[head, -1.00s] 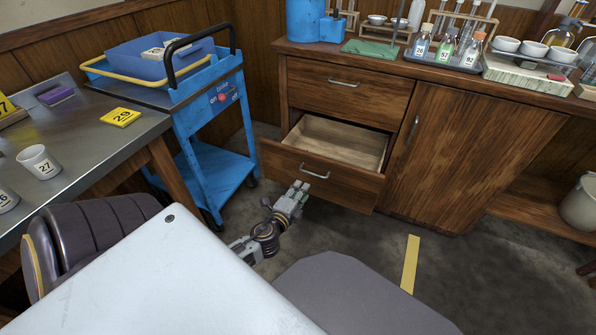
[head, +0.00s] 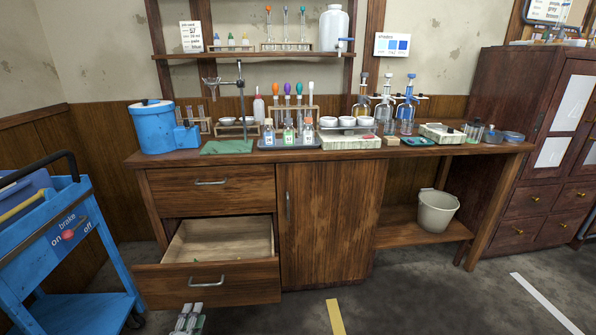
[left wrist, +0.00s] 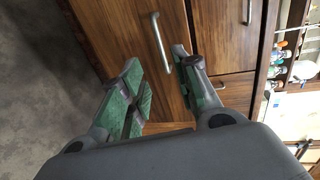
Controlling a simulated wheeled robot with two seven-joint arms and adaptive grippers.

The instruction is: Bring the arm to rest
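My left gripper (head: 187,318) is at the bottom edge of the head view, just in front of and below the open lower drawer (head: 208,284). In the left wrist view my left gripper (left wrist: 158,85) shows its two green-padded fingers apart, with nothing between them. The drawer front with its metal handle (left wrist: 161,42) lies beyond the fingers, and the gripper does not hold the handle. My right gripper is in neither view.
A blue cart (head: 75,235) stands at the left. The wooden bench (head: 330,225) carries glassware, bottles and a blue tank (head: 152,127). A bucket (head: 437,211) sits on its low shelf. A dark cabinet (head: 535,145) is at the right. Floor in front of the bench is clear.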

